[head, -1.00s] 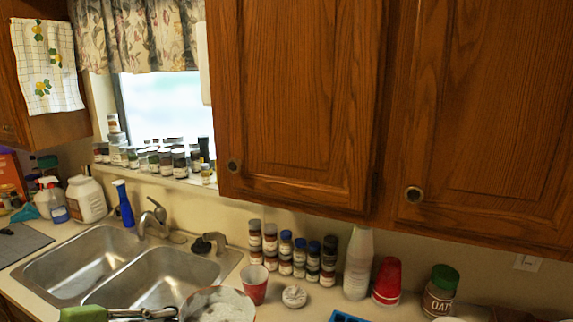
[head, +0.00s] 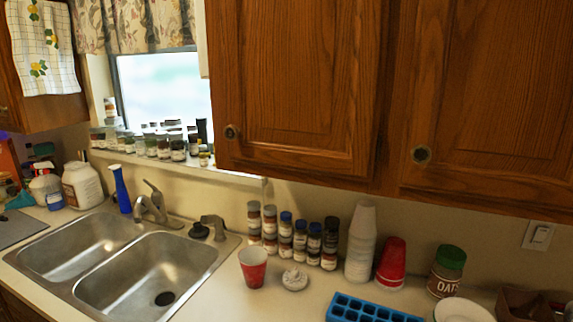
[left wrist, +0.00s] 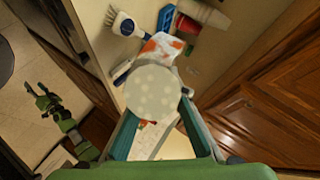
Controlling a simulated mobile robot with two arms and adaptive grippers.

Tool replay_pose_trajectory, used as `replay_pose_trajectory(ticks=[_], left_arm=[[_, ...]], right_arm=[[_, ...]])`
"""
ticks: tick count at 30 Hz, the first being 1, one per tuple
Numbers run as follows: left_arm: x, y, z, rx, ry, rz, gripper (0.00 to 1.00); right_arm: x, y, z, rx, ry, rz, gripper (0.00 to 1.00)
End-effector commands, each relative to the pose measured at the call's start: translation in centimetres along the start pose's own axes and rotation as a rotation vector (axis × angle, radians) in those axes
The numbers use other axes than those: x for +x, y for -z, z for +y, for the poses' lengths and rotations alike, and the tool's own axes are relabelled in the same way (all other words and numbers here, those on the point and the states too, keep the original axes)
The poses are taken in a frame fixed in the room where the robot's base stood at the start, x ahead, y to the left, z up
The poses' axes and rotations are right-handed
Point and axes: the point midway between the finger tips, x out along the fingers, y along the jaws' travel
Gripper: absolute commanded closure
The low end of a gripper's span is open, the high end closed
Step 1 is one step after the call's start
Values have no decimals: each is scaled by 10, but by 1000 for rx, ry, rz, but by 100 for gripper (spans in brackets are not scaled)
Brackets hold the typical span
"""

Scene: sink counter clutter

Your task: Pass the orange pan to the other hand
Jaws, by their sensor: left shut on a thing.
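The pan shows in the left wrist view as a pale, speckled round disc (left wrist: 153,92); no orange shows on the disc itself. My left gripper (left wrist: 160,108) is shut on the pan, which sits between its two green fingers. The handle and the exact grip point are hidden. A green, jointed arm at the left of the left wrist view looks like my right arm, with its gripper (left wrist: 42,98) small and apart from the pan. Neither gripper nor the pan is in the head view.
The double sink (head: 150,275) is at left. A red cup (head: 253,268), several spice jars (head: 285,240), stacked white cups (head: 360,245), red cups (head: 391,265), a blue ice tray (head: 365,310) and an oats jar (head: 446,272) stand on the counter. Cabinets (head: 300,90) hang above.

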Motion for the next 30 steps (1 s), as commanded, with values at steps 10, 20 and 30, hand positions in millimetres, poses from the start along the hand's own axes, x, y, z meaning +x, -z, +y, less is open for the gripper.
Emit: replay_pose_trajectory(ticks=[10, 20, 30], left_arm=[[26, -26, 48, 1, 4, 1, 100], [28, -27, 51, 1, 4, 2, 100], [42, -12, 38, 43, -31, 75, 100]], right_arm=[[62, -6, -1, 0, 0, -1, 60], [66, -6, -1, 0, 0, -1, 60], [66, -6, 0, 0, -1, -1, 60]])
